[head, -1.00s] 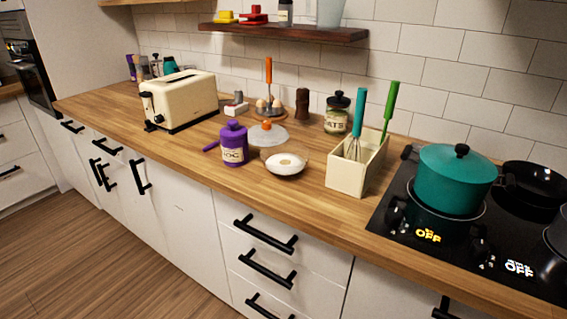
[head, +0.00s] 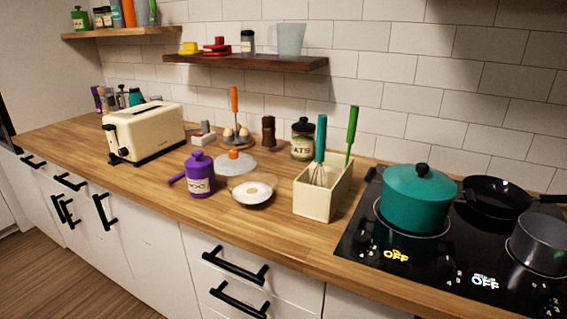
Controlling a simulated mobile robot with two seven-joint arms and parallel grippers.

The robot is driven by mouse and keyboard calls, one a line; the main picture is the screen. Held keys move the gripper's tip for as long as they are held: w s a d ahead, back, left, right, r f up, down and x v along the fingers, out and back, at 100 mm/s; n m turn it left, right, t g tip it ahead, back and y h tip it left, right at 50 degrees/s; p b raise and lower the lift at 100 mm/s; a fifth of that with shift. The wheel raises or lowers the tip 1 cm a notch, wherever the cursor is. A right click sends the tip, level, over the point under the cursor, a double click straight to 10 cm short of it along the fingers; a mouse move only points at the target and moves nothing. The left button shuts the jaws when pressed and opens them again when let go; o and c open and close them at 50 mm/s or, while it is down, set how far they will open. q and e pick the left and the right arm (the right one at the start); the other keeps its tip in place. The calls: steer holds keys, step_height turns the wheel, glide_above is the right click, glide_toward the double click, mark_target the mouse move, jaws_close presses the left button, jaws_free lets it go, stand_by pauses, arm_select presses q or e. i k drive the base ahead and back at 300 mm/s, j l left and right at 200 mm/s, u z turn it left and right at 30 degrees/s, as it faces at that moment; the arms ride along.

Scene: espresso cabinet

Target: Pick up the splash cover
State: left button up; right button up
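A pale, round, see-through cover with an orange knob (head: 236,166) lies on the wooden counter in the head view; it looks like the splash cover. It is just behind a glass bowl of white powder (head: 252,190) and right of a purple lidded jar (head: 200,175). The bowl hides part of its front edge. Neither of my grippers is in view.
A cream utensil box (head: 318,195) with a whisk and a green-handled tool stands right of the bowl. An egg holder (head: 237,140) and a brown grinder (head: 268,132) stand behind. A toaster (head: 145,130) is left; a teal pot (head: 417,198) sits on the hob.

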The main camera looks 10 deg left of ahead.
mark_target(222, 165)
steer(key=j+z, duration=0.25)
steer(key=z, duration=0.25)
steer(key=j+z, duration=0.3)
steer(key=z, duration=0.15)
steer(key=j+z, duration=0.3)
steer(key=k+j+z, duration=0.25)
steer(key=j, duration=0.15)
steer(key=k+j+z, duration=0.15)
steer(key=j, duration=0.25)
steer(key=j+z, duration=0.15)
steer(key=j, duration=0.2)
steer(key=k+j, duration=0.25)
steer(key=k+j+z, duration=0.1)
steer(key=j, duration=0.35)
steer(key=k, duration=0.1)
